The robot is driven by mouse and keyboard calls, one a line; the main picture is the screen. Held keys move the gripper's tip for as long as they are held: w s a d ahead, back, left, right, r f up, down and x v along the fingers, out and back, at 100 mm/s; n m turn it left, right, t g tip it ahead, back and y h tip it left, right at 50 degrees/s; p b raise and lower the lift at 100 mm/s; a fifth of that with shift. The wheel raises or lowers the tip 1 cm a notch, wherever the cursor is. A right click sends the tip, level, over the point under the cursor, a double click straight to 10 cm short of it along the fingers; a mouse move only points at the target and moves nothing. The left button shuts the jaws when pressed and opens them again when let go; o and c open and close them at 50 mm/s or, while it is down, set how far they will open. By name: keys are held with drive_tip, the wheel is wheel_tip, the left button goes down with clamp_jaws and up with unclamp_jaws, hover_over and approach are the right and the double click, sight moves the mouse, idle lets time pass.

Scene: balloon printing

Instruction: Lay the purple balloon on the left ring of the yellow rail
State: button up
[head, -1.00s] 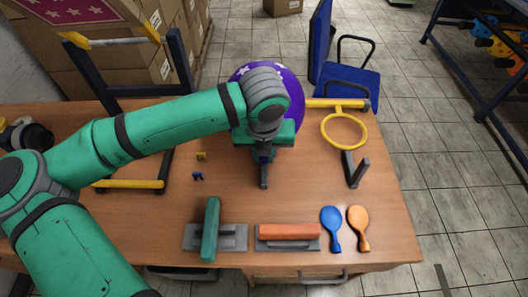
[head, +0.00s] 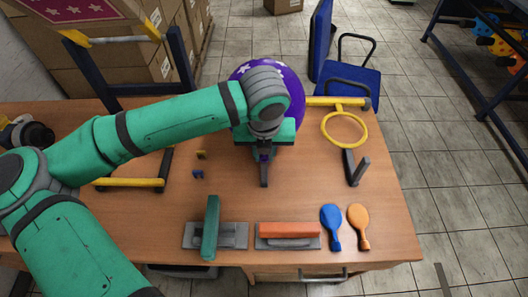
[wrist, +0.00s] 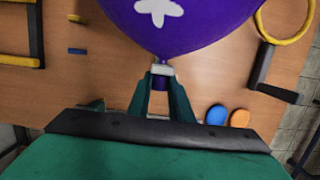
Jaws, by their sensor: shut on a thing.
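The purple balloon (head: 296,88) with white stars is inflated and shows behind my wrist at the back of the table. In the wrist view the balloon (wrist: 190,35) fills the top middle. My gripper (wrist: 161,82) is shut on the balloon's neck, with a finger on each side and a whitish band between them. The yellow rail (head: 335,102) runs along the back of the table. Its right ring (head: 345,129) is empty and also shows in the wrist view (wrist: 303,22). The left ring is not visible behind the balloon and my arm. I cannot tell whether the balloon touches it.
A dark frame with yellow bars (head: 128,184) stands at left. A blue chair (head: 345,85) stands behind the table.

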drive_tip(key=o, duration=1)
drive_tip(key=shift+r, duration=0.1)
drive_tip(key=r, duration=0.3)
drive_tip(key=s+r, duration=0.1)
drive_tip(key=r, duration=0.3)
drive_tip(key=s+r, duration=0.1)
drive_tip(key=r, duration=0.2)
drive_tip(key=shift+s+r, duration=0.1)
drive_tip(key=shift+r, duration=0.1)
